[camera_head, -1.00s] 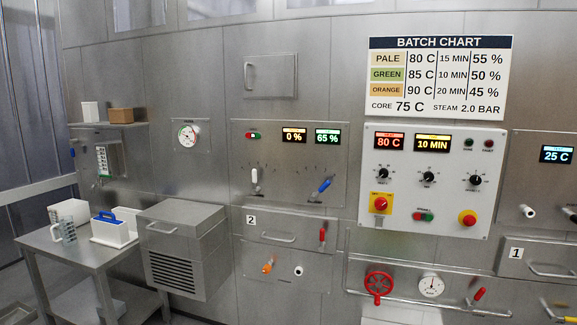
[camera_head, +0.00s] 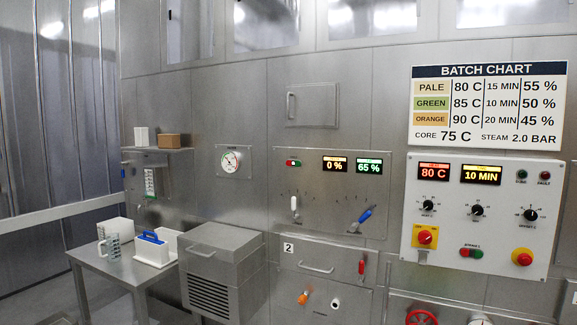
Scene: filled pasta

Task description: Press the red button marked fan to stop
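A small red and green button pair (camera_head: 293,163) sits at the upper left of the middle steel control panel (camera_head: 330,222). Its label is too small to read, so I cannot tell if it says fan. Right of it are a display reading 0 % (camera_head: 335,164) and one reading 65 % (camera_head: 369,167). Another red and green button pair (camera_head: 472,253) is low on the white panel (camera_head: 500,225) at the right, its label also unreadable. My gripper is not in view, and nothing covers either pair.
Below the displays are a white lever (camera_head: 295,208) and a blue lever (camera_head: 361,220). A steel box with a vent (camera_head: 222,262) juts out at the lower middle. A steel table (camera_head: 105,262) with containers stands left. The batch chart (camera_head: 487,105) hangs at the right.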

